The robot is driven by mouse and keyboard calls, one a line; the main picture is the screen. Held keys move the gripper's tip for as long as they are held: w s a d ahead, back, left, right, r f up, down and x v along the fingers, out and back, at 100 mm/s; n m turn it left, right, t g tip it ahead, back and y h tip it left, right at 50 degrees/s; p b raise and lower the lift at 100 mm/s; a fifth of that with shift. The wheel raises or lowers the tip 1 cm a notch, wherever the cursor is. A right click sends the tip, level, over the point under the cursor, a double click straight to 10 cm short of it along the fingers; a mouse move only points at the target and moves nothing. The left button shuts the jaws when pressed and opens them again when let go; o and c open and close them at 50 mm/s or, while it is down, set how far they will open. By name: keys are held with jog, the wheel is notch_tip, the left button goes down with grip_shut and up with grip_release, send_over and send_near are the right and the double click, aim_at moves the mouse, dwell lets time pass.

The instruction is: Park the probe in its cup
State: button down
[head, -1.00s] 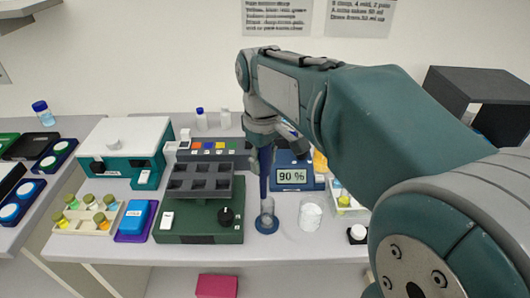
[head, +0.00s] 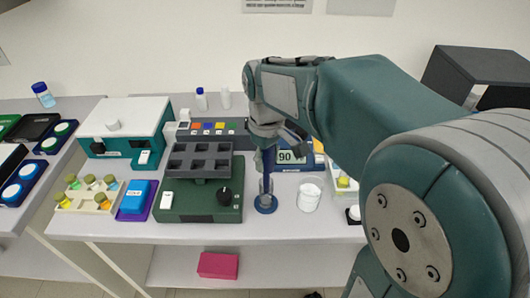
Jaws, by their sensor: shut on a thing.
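The probe (head: 267,163) is a dark blue upright stick. My gripper (head: 267,143) is shut on its upper part, with the jaws partly hidden by the wrist. The cup (head: 266,204) is a narrow clear holder on a round blue base, standing at the front of the bench. The probe's lower end overlaps the cup's clear wall in the head view. It looks lined up with the cup, but how deep the tip sits inside cannot be told.
Left of the cup is a green device (head: 200,203) with a grey well block and black knob. A white beaker (head: 309,195) stands to the right. The bench's front edge is near.

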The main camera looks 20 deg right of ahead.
aim_at(266, 173)
jog(key=shift+f, duration=0.55)
jog(key=shift+a+f, duration=0.15)
jog(key=shift+f, duration=1.35)
jog(key=shift+f, duration=0.2)
jog(key=shift+c, duration=0.9)
grip_release()
notch_tip(266, 173, up, 12)
jog(key=shift+w+f, duration=0.1)
jog(key=shift+w, duration=0.05)
